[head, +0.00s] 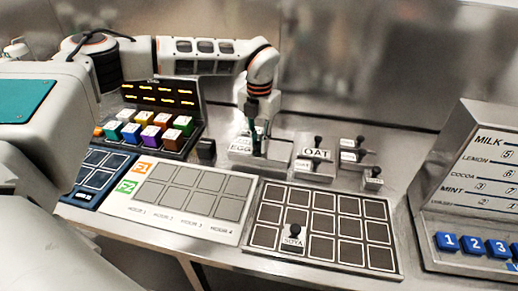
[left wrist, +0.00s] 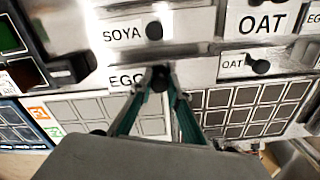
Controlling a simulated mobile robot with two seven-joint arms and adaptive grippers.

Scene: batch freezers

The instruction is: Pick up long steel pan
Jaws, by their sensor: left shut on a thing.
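A steel pan labelled EGG (head: 240,148) stands on the steel counter behind the flat boards. Its label also shows in the left wrist view (left wrist: 122,80), beside a black knob (left wrist: 160,77). My left gripper (head: 258,139) reaches down to this pan from above. In the left wrist view its green fingers (left wrist: 159,88) close on the knob. The arm and fingers hide part of the pan, and I cannot tell whether it is clear of the counter. My right gripper is not in view.
Right of the held pan stand a pan labelled OAT (head: 317,154) and smaller knobbed blocks (head: 373,178). A small SOYA piece (head: 293,240) sits on the dark grid board (head: 385,262). A lit panel with coloured cubes (head: 150,130) is left; a MILK console (head: 470,180) is right.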

